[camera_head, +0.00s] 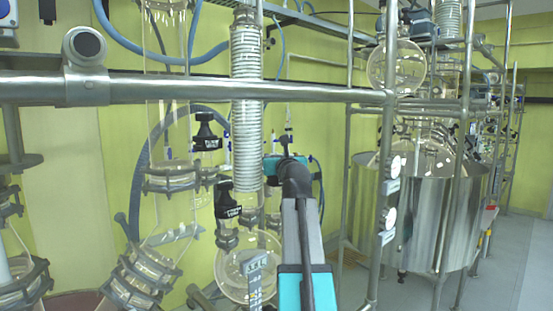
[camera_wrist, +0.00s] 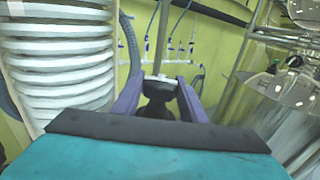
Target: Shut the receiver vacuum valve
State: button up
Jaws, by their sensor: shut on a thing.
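In the wrist view a dark valve knob (camera_wrist: 158,98) with a pale top sits between the two purple fingers of my gripper (camera_wrist: 160,86). The fingers are closed on its sides. I cannot read a label on it, so the frames do not show whether it is the receiver vacuum valve or whether it is open or shut. In the head view my arm reaches up to the right of a round glass receiver (camera_head: 238,272). My teal wrist part shows there, but the fingertips and the held knob are hidden.
Two labelled black valves (camera_head: 207,134) (camera_head: 228,204) stand left of my arm. A ribbed white hose (camera_head: 247,100) hangs close by and fills the left of the wrist view (camera_wrist: 62,62). A metal rail (camera_head: 200,88) crosses in front. A steel vessel (camera_head: 440,215) stands at right.

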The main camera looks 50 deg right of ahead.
jog(key=o, duration=1.1)
jog(key=shift+c, duration=0.2)
jog(key=shift+f+n+y+b, duration=0.2)
jog(key=shift+n+y+b, duration=0.15)
jog(key=shift+b, duration=0.6)
jog(key=n+t+y+b, duration=0.2)
jog(key=y+b, duration=0.2)
jog(key=b, duration=0.3)
jog(key=shift+d+n, duration=0.1)
jog(key=shift+n, duration=0.25)
jog(key=n+y+b, duration=0.2)
jog(key=y+b, duration=0.1)
jog(key=b, duration=0.1)
jog(key=n+t+y+b, duration=0.1)
jog(key=n+y+b, duration=0.1)
jog(key=y+b, duration=0.2)
jog(key=shift+r+n+b, duration=0.15)
jog(key=shift+n+b, duration=0.15)
jog(key=shift+b, duration=0.15)
